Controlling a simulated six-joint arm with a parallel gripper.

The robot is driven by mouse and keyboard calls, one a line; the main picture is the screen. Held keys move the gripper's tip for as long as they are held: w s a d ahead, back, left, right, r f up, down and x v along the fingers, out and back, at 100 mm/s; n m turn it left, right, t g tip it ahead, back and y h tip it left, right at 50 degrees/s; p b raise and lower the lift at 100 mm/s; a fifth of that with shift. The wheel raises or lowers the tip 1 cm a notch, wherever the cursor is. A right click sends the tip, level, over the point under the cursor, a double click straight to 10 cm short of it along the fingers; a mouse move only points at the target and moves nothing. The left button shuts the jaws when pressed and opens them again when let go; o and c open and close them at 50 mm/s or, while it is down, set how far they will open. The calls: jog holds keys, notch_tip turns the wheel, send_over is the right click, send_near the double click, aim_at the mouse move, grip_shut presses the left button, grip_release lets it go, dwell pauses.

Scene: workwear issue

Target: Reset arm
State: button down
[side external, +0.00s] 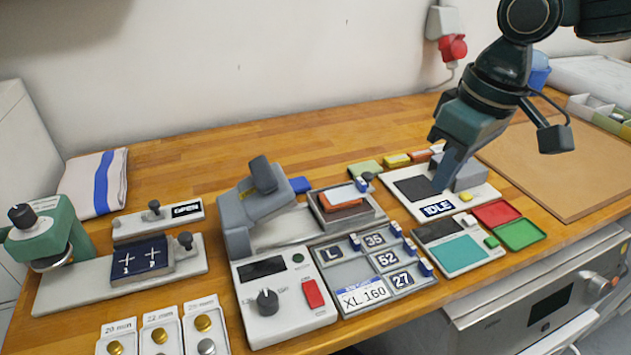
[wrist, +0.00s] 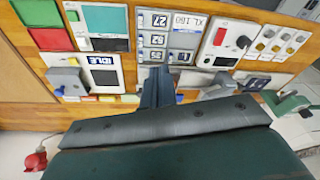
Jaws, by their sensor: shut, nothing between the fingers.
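My gripper (side external: 447,172) hangs at the right over the white station with the IDLE sign (side external: 438,208). Its fingers are together with nothing between them. In the side view the fingers overlap the station's dark pad; I cannot tell whether they touch it. In the wrist view the shut fingers (wrist: 157,72) point at the bench, and the IDLE station (wrist: 103,60) is to their left.
A grey press (side external: 254,205) and a control box with a red switch (side external: 283,300) stand mid-bench. A size panel (side external: 350,270) is beside them. A green device (side external: 48,238) is at the left, a brown board (side external: 570,165) at the right.

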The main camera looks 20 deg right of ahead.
jog(key=s+d+m+t+h, duration=0.1)
jog(key=s+d+m+t, duration=0.2)
jog(key=s+d, duration=1.3)
jog(key=shift+s+d+m+t, duration=0.35)
jog(key=shift+d+m+t, duration=0.05)
jog(key=shift+d, duration=1.15)
